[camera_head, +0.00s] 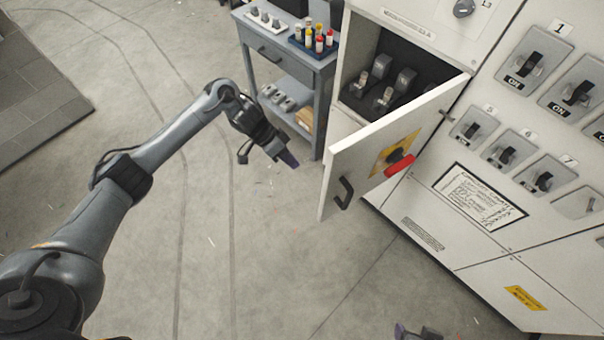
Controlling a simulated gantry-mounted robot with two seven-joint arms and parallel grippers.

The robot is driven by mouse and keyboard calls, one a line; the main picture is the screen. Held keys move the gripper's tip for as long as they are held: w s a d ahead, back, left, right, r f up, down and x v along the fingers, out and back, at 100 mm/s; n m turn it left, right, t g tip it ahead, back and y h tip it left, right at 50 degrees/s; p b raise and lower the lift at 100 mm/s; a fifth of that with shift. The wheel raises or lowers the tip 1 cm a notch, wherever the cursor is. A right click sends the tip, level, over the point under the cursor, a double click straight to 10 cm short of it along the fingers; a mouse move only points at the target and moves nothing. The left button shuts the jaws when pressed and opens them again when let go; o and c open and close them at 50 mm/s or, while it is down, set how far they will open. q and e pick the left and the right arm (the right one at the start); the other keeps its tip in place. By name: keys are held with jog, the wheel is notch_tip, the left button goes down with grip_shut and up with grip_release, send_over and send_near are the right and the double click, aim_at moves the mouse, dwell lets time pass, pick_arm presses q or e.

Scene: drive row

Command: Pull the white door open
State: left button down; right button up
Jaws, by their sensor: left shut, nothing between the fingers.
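The white door (350,160) stands swung out from the cabinet, hinged on its right side. Its black handle (345,192) is near the free left edge. A yellow plate with a red and black rotary switch (398,162) is on the door's face. My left gripper (291,160) is shut and empty, left of the door's free edge and apart from the handle. A small purple and grey part of my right gripper (415,333) shows at the bottom edge; its jaws are mostly cut off.
The open compartment (385,85) holds dark switch units. A grey cart (275,60) with small bottles (318,38) stands behind my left gripper, left of the cabinet. Numbered switches (538,62) cover the panel on the right. The floor (250,260) in front is clear.

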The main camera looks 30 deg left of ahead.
pick_arm(q)
jog(key=d+f+p, duration=0.1)
jog(key=d+f, duration=0.6)
jog(key=d, duration=0.2)
jog(key=shift+s+f, duration=0.25)
jog(key=shift+s, duration=0.15)
pick_arm(e)
jog(key=shift+r, duration=0.55)
pick_arm(q)
jog(key=shift+d, duration=0.1)
